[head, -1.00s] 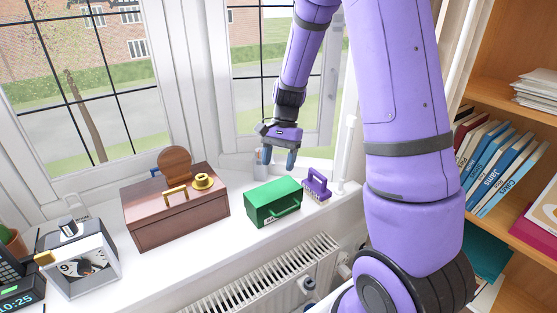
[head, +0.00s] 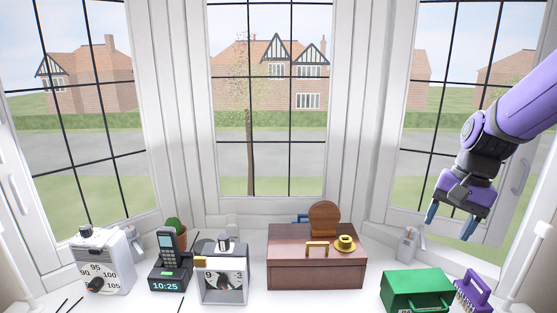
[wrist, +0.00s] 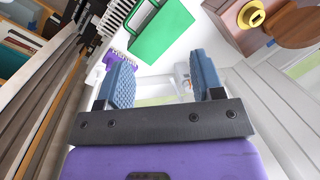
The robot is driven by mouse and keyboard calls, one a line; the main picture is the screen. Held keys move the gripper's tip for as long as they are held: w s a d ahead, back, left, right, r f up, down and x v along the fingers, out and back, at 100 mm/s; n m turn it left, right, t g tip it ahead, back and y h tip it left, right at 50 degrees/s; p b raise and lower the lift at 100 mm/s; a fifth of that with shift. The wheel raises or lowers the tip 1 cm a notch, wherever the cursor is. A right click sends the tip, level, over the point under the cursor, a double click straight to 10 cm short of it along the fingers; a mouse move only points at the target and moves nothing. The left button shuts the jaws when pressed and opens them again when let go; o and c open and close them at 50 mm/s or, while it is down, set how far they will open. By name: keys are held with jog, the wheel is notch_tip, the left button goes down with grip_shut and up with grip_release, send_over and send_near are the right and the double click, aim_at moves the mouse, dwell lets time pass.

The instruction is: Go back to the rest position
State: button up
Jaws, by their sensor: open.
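My gripper (head: 452,221) is at the right in the head view, raised above the sill in front of the right window. Its two blue fingers are apart with nothing between them. In the wrist view my gripper (wrist: 165,84) also shows open and empty, with the green box (wrist: 160,31) and the purple handled object (wrist: 112,58) beyond the fingers. In the head view the green box (head: 416,287) and the purple object (head: 473,291) stand on the sill below the gripper, apart from it.
A brown case (head: 315,272) with a yellow ring-shaped piece (head: 345,243) on it stands mid-sill. A small holder (head: 407,246) stands behind the green box. A phone (head: 170,262), a cactus and two dial devices are at left. Bookshelves (wrist: 22,40) show in the wrist view.

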jog(key=s+a+r+n+t+h, duration=0.1)
jog(key=s+r+n+t, duration=0.1)
jog(key=s+r, duration=0.3)
jog(key=s+a+r+n+t+h, duration=0.1)
jog(key=s+r+n, duration=0.4)
jog(key=s, duration=0.6)
jog(key=shift+a+r+t, duration=0.3)
jog(key=shift+a+t, duration=0.3)
jog(key=shift+t, duration=0.6)
jog(key=shift+s, duration=0.1)
